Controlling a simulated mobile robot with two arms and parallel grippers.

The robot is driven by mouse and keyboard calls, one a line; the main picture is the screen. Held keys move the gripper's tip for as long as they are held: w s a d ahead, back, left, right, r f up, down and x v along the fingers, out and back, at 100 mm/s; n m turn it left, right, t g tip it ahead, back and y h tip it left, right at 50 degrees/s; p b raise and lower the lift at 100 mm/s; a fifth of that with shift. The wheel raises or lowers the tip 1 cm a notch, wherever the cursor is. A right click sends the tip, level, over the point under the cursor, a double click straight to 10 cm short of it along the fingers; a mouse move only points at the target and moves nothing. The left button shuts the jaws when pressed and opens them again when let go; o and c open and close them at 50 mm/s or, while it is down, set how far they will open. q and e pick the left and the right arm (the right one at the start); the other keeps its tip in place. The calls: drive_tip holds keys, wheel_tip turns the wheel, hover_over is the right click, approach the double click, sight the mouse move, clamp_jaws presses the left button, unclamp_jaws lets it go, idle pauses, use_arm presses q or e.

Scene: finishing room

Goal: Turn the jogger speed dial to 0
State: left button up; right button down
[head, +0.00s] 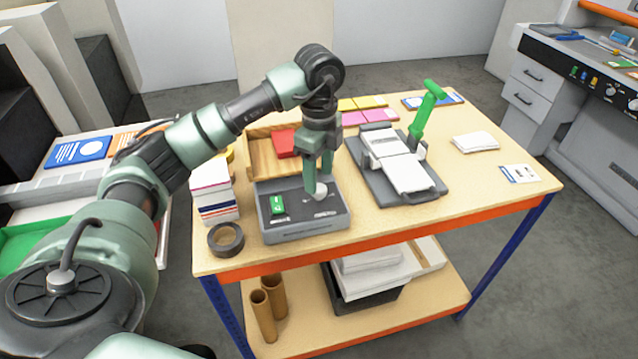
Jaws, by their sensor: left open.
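The jogger (304,229) is a grey box with a dark top at the front left of the wooden table. A green switch (278,205) sits on the left of its top. A pale round dial (321,191) sits on the right, and my gripper partly covers it. The dial's marks are too small to read. My left gripper (318,188) points down over the dial, with its green fingers open and close to it. I cannot tell whether the fingers touch the dial. My right gripper is not in view.
A tape roll (226,238) and a paper stack (213,190) stand left of the jogger. A wooden tray (262,158) is behind it. A stapling or cutting device with a green handle (424,112) stands to the right. The table's front right is mostly clear.

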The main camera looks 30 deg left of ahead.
sight(319, 187)
use_arm(q)
drive_tip(key=shift+r, duration=2.3)
